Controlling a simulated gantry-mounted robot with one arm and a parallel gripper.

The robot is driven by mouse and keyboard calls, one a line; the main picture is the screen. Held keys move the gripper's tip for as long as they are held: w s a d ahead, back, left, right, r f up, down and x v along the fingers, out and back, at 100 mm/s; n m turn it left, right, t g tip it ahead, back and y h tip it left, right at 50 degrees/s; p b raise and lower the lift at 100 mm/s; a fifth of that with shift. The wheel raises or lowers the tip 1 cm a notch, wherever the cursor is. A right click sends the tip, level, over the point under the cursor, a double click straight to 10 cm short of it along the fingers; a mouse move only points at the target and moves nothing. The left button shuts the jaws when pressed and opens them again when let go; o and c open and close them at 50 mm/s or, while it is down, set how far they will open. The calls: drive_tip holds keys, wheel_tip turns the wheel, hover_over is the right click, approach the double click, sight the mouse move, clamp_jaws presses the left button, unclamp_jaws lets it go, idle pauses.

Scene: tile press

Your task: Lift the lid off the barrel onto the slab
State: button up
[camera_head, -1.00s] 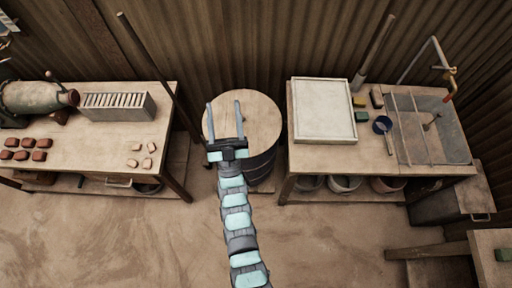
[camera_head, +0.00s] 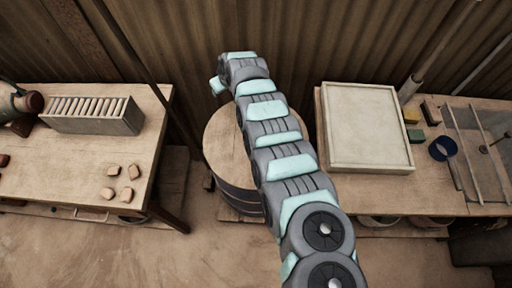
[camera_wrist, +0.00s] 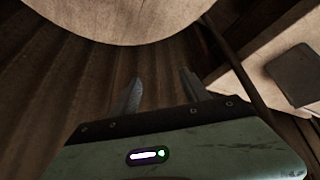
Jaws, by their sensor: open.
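The round wooden lid (camera_head: 225,135) lies flat on top of the dark barrel (camera_head: 236,197), which stands between the two tables. My arm crosses over the lid's right part and hides it. My gripper (camera_wrist: 160,75) shows in the wrist view with its two fingers apart and nothing between them. The lid (camera_wrist: 140,15) also shows there, at the top, apart from the fingertips. In the head view the fingers are hidden behind my arm, whose far end is past the lid near the wall. A pale framed slab (camera_head: 368,125) lies on the right table.
The left table (camera_head: 75,165) bears a slotted rack (camera_head: 95,115) and several small clay pieces (camera_head: 125,195). The right table also holds a blue cup (camera_head: 441,148), small blocks and a sink. A corrugated wall (camera_head: 300,40) stands close behind the barrel. A pole leans near the left table.

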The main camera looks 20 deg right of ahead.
drive_tip(key=s+d+f+g+b, duration=0.1)
drive_tip(key=s+d+g, duration=0.1)
drive_tip(key=s, duration=0.2)
drive_tip(key=s+d+f+g+b, duration=0.1)
drive_tip(key=s+d+g+b, duration=0.1)
drive_tip(key=s, duration=0.3)
drive_tip(key=s+d+f+n+g+b, duration=0.1)
drive_tip(key=s+d, duration=0.1)
drive_tip(key=s, duration=0.3)
drive_tip(key=shift+s+d+f+g+h+b, duration=0.1)
drive_tip(key=shift+d+f+g+h+b, duration=0.2)
drive_tip(key=shift+d+g+h, duration=0.1)
wheel_tip(320, 180, down, 5)
drive_tip(key=shift+a+r+b, duration=0.15)
drive_tip(key=shift+b, duration=0.45)
drive_tip(key=f+b, duration=0.1)
drive_tip(key=f, duration=0.1)
drive_tip(key=s+f+b, duration=0.1)
drive_tip(key=f, duration=0.2)
drive_tip(key=shift+a+f, duration=0.15)
drive_tip(key=shift+c, duration=0.4)
clamp_jaws()
